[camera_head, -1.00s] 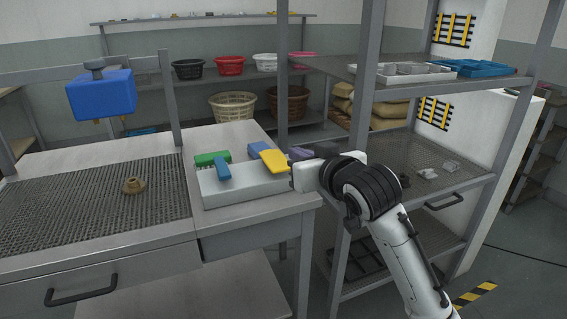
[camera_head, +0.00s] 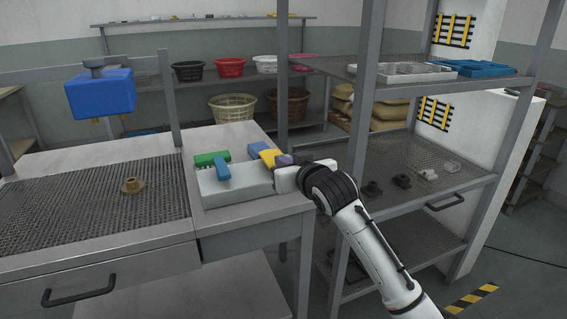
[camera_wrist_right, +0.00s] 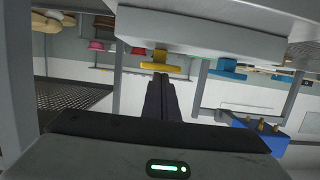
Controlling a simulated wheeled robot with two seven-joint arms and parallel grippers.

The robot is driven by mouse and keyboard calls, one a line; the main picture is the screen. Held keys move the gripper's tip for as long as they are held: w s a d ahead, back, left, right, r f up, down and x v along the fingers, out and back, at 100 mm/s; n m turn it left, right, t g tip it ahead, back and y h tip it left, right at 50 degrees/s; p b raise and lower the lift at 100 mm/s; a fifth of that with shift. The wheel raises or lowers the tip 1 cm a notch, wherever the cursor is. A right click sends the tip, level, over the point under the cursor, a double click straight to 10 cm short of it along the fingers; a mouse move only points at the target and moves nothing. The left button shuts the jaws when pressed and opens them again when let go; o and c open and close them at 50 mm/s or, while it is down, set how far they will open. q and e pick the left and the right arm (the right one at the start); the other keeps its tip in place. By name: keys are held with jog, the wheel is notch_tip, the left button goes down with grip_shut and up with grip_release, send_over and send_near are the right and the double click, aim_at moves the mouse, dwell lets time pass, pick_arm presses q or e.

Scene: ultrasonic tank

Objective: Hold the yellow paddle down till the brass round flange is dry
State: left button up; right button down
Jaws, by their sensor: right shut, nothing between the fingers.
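The yellow paddle (camera_head: 267,158) is on the white control box (camera_head: 236,188), beside blue and green paddles. My right gripper (camera_head: 283,160) is shut and empty, its dark fingers at the paddle's right end, hiding part of it. In the right wrist view the shut fingertips (camera_wrist_right: 161,76) are close to the yellow paddle (camera_wrist_right: 158,66); I cannot tell whether they touch. The brass round flange (camera_head: 132,186) lies on the mesh tray; I cannot tell whether it is wet. My left gripper is not in view.
A blue block (camera_head: 101,95) with brass nozzles hangs above the mesh tray (camera_head: 60,207). A green paddle (camera_head: 211,158) and blue paddles (camera_head: 222,169) share the box. A metal rack post (camera_head: 362,100) stands close to my right arm. Dark flanges (camera_head: 372,188) lie on the rack's middle shelf.

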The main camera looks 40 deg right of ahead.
jog(key=f, duration=0.1)
jog(key=f+b, duration=0.1)
jog(key=f, duration=0.1)
jog(key=shift+s+a+f+t, duration=0.1)
jog(key=shift+s+t, duration=0.25)
jog(key=shift+t, duration=0.05)
dwell(1.6)
